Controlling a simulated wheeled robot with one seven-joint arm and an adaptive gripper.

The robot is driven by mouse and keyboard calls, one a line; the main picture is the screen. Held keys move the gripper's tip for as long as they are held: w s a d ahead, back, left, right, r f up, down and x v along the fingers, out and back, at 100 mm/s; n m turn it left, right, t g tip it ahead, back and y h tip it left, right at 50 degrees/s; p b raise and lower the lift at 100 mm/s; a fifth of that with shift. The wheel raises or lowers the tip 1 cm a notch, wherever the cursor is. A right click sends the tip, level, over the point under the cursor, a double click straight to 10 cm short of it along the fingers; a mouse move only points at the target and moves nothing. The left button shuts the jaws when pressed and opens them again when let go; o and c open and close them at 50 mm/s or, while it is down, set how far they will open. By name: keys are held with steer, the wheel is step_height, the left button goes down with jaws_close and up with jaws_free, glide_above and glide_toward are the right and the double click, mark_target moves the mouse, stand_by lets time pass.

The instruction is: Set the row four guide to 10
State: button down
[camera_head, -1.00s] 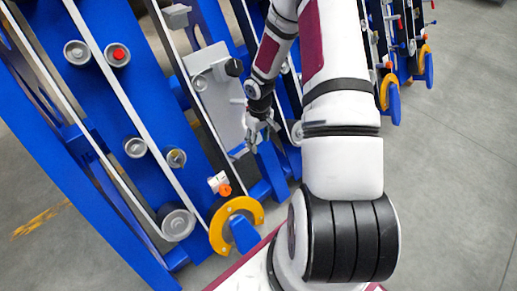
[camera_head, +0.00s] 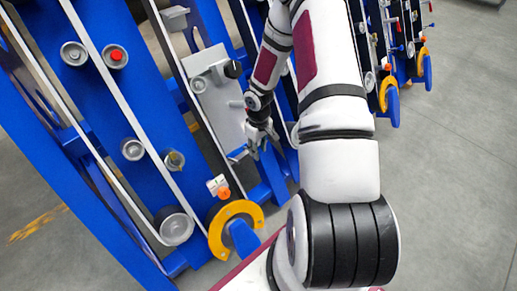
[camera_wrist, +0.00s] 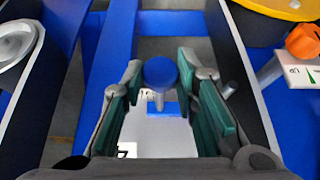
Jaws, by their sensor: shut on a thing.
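My gripper (camera_head: 258,143) reaches down to the grey plate (camera_head: 213,92) on the blue chassis in the head view. In the wrist view, its green-padded fingers (camera_wrist: 162,88) stand on both sides of a round blue knob (camera_wrist: 160,71) on a pale stem. The gripper is shut on this knob. A small blue block (camera_wrist: 163,109) shows below the knob, over a white surface. A black mark on that surface is cut off by the left finger, and I cannot read it. No number 10 is readable.
An orange knob (camera_head: 224,193) sits by a yellow ring (camera_head: 219,241) near the plate's lower end. Rails flank the gripper closely. Similar rows stand at right; grey floor (camera_head: 455,170) is open there.

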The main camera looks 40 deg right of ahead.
steer(key=shift+d+p, duration=0.5)
steer(key=shift+d, duration=0.55)
steer(key=c, duration=1.3)
jaws_free()
steer(key=shift+a+r, duration=0.1)
steer(key=shift+r, duration=5.85)
